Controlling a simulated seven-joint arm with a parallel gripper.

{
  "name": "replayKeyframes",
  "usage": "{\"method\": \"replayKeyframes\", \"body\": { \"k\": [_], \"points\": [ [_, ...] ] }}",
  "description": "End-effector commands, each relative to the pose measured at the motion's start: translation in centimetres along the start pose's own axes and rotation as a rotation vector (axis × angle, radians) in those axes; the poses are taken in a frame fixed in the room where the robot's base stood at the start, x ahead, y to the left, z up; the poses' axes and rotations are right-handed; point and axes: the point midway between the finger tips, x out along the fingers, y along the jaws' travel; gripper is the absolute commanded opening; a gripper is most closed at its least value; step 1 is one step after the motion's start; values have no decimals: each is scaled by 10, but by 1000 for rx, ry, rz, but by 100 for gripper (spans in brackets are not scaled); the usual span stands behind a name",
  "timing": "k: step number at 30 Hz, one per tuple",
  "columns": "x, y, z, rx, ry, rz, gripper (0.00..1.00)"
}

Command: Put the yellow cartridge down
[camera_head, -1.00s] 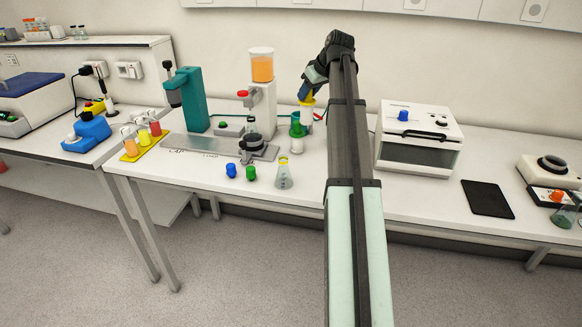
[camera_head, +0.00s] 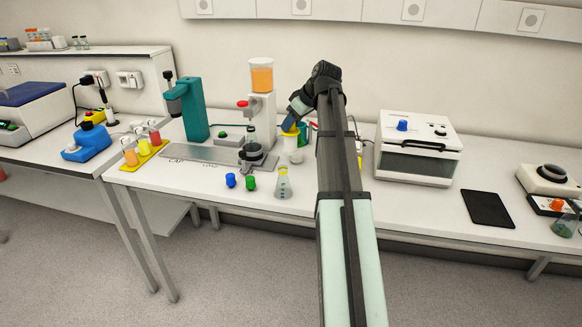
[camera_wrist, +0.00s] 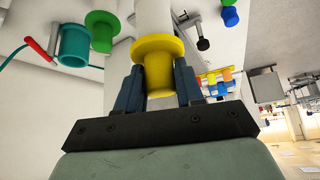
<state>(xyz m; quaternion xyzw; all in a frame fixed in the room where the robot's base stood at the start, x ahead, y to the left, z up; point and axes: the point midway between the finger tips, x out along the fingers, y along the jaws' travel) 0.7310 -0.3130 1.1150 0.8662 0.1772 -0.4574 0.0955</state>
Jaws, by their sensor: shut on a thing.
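The yellow cartridge (camera_wrist: 158,58) has a yellow flanged end and a white tubular body. In the wrist view its yellow end sits between the two dark blue fingers of my gripper (camera_wrist: 159,80), which are shut on it. In the head view the yellow end (camera_head: 289,132) shows under my gripper (camera_head: 291,122), over the bench behind the yellow-rimmed flask. The white body points down, roughly upright. I cannot tell whether its lower end touches the bench.
A white dispenser with orange liquid (camera_head: 262,78) stands just left. A green-ended part (camera_head: 303,129) is close behind the cartridge. The flask (camera_head: 283,183) and blue (camera_head: 231,180) and green (camera_head: 251,183) caps are in front. A white box (camera_head: 418,148) stands right.

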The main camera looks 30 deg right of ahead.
Motion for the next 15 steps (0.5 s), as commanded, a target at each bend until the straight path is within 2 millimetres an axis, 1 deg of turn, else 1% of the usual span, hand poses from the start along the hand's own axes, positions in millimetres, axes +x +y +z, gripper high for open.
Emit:
{"method": "replayKeyframes", "body": {
  "k": [9,15],
  "points": [
    [38,-2,27,1,0,-1,0],
    [51,-1,35,0,1,0,0]
  ]
}}
